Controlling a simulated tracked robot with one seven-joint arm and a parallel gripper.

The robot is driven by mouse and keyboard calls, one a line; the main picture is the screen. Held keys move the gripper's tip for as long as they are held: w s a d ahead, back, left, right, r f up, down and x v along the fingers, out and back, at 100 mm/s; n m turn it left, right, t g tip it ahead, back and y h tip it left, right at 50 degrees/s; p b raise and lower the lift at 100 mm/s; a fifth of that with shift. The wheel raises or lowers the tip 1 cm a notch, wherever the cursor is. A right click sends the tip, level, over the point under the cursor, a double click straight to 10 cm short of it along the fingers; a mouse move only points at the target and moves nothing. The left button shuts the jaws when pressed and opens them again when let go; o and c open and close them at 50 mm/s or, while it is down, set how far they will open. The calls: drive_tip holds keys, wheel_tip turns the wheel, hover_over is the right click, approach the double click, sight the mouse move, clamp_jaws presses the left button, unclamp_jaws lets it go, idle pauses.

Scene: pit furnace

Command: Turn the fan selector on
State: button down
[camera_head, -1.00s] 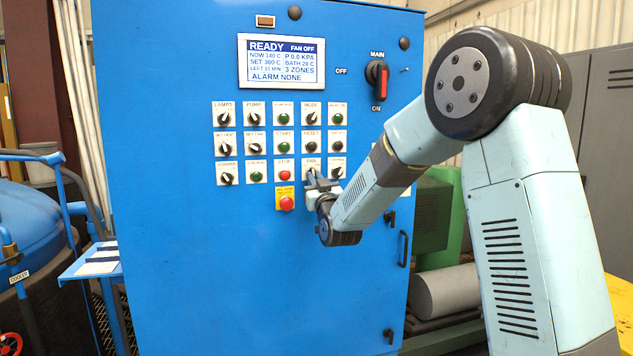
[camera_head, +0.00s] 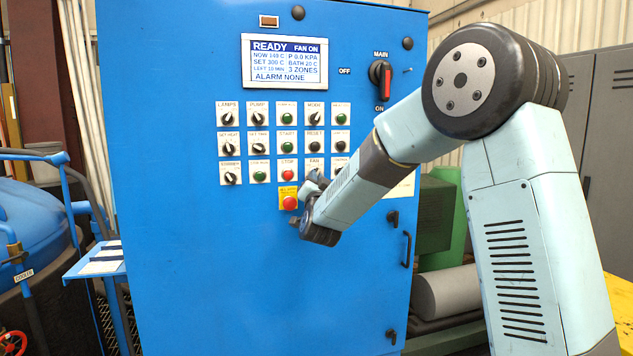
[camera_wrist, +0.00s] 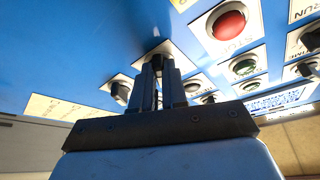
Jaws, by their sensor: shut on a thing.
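The fan selector (camera_head: 314,164) is on the bottom row of the blue cabinet's panel, under a FAN label. Its knob is mostly hidden by my gripper in the head view. In the wrist view, my gripper (camera_wrist: 158,68) is shut on the selector's dark knob, with the fingers on either side of it and the white plate (camera_wrist: 168,48) behind. The knob's exact angle is hard to see. The display (camera_head: 285,61) reads READY and FAN ON, with ALARM NONE.
A red STOP button (camera_head: 288,175) is just left of the selector. A red emergency button (camera_head: 290,203) on a yellow plate lies below left, close to my wrist. Other knobs and buttons surround it. The main switch (camera_head: 381,74) is at upper right.

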drive_tip(key=shift+d, duration=0.1)
idle(0.3)
drive_tip(key=c, duration=1.2)
unclamp_jaws()
drive_tip(key=shift+o, duration=0.2)
drive_tip(key=shift+s, duration=0.1)
drive_tip(key=a+v, duration=0.1)
drive_tip(key=v, duration=1.2)
drive_tip(key=shift+s+d+f, duration=0.2)
drive_tip(key=shift+s+d, duration=0.05)
drive_tip(key=shift+d, duration=0.2)
